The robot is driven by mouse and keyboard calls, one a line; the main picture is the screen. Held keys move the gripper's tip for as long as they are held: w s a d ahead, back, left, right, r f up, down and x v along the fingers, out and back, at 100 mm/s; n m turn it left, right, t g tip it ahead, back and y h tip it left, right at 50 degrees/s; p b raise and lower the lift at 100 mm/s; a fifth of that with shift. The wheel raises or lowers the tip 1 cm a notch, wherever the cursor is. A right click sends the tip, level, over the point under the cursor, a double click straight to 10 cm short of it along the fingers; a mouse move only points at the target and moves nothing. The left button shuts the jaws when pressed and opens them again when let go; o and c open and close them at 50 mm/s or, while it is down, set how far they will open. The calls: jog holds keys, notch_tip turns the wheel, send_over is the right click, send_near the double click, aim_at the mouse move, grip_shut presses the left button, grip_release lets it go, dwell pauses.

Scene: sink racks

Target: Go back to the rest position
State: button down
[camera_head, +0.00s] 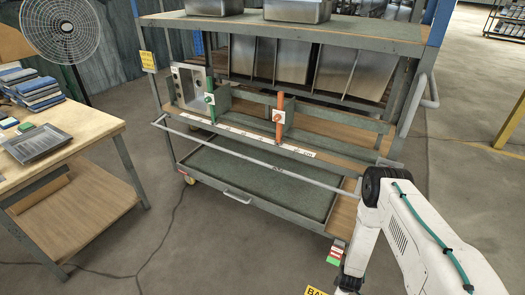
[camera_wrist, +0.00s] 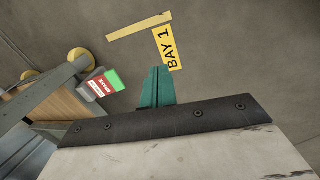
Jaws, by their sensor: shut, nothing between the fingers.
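My gripper (camera_wrist: 158,82) shows in the wrist view as green fingers closed together, with nothing between them. It points down over bare concrete floor, beside a yellow "BAY 1" label (camera_wrist: 167,48). In the head view my white arm is at the lower right, folded downward in front of the rack cart's right end. The fingertips are out of sight there, below the picture's bottom edge or behind the arm.
A wheeled rack cart (camera_head: 260,172) holds metal sinks (camera_head: 299,10), with a green lever (camera_head: 210,100) and an orange lever (camera_head: 279,118) on its middle shelf. A wooden table (camera_head: 95,124) with a tray (camera_head: 36,143) and a fan (camera_head: 60,30) stand left. Floor between is clear.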

jog(key=s+a+r+m+g+y, duration=0.1)
jog(key=s+a+r+m+g, duration=0.2)
jog(key=s, duration=0.4)
jog(key=w+a+r+m+g+y, duration=0.1)
jog(key=w+r+m+g, duration=0.15)
jog(key=r, duration=2.05)
jog(key=w+a+r+m+g, duration=0.1)
jog(key=r+m, duration=0.3)
jog(key=r, duration=2)
jog(key=s+a+r+t, duration=0.1)
jog(key=s+r+t, duration=0.1)
jog(key=s+r, duration=0.4)
jog(key=s+r+m+t, duration=0.1)
jog(key=s+r, duration=0.6)
jog(key=r, duration=0.7)
jog(key=s+a+r+t, duration=0.1)
jog(key=s+r+t, duration=0.2)
jog(key=s+r, duration=0.3)
notch_tip(320, 180, up, 5)
jog(key=shift+s+a+r+h, duration=0.1)
jog(key=shift+s+a+h, duration=0.2)
jog(key=shift+s+h, duration=0.1)
jog(key=shift+m, duration=0.25)
